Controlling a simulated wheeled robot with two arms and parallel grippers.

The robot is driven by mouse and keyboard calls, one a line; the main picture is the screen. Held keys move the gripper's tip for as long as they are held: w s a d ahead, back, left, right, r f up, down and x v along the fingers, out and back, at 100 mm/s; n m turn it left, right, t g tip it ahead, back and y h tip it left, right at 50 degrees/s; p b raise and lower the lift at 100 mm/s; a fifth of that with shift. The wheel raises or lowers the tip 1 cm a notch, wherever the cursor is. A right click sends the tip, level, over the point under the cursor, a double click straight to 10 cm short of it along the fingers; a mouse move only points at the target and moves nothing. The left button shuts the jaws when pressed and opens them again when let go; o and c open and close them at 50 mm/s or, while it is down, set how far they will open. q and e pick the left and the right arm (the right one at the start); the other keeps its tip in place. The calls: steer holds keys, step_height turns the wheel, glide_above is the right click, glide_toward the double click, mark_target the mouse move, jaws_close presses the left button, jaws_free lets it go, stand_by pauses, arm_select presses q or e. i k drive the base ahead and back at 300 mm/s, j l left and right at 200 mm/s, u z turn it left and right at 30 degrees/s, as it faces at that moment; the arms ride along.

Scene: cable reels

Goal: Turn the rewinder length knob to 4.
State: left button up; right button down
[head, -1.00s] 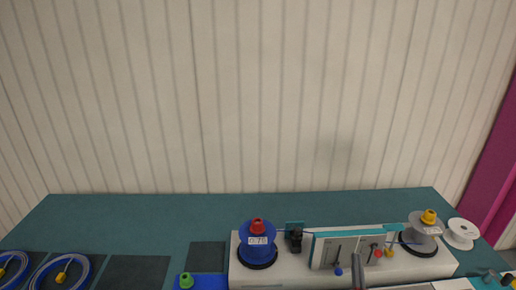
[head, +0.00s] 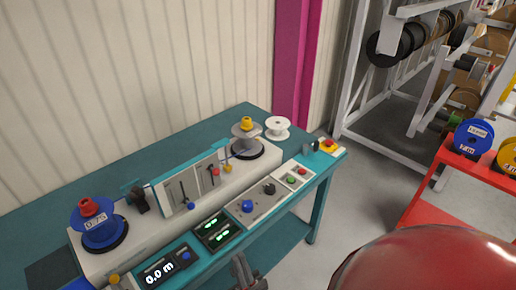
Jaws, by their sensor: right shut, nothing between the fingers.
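The rewinder (head: 150,222) stands on a teal bench, with a blue spool (head: 99,230) at its left end and a grey spool (head: 246,140) at its right end. Its front panel has a display (head: 160,273) reading 0.0 m with a small blue knob (head: 186,256) beside it. Farther right are a larger blue knob (head: 247,206) and a black knob (head: 269,189). Labels are too small to tell which is the length knob or its setting. My right gripper (head: 241,264) is shut and empty at the bottom, in front of the panel, apart from the knobs. My left gripper is out of view.
Green readouts (head: 214,230), push buttons (head: 296,176) and a yellow-and-red stop button (head: 328,146) line the bench front. A white empty spool (head: 278,128) stands at the back right. A red cart (head: 440,190) with reels and a grey reel rack (head: 350,90) stand right, across open floor.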

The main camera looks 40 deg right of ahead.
mark_target(247, 206)
steer(key=z, duration=1.05)
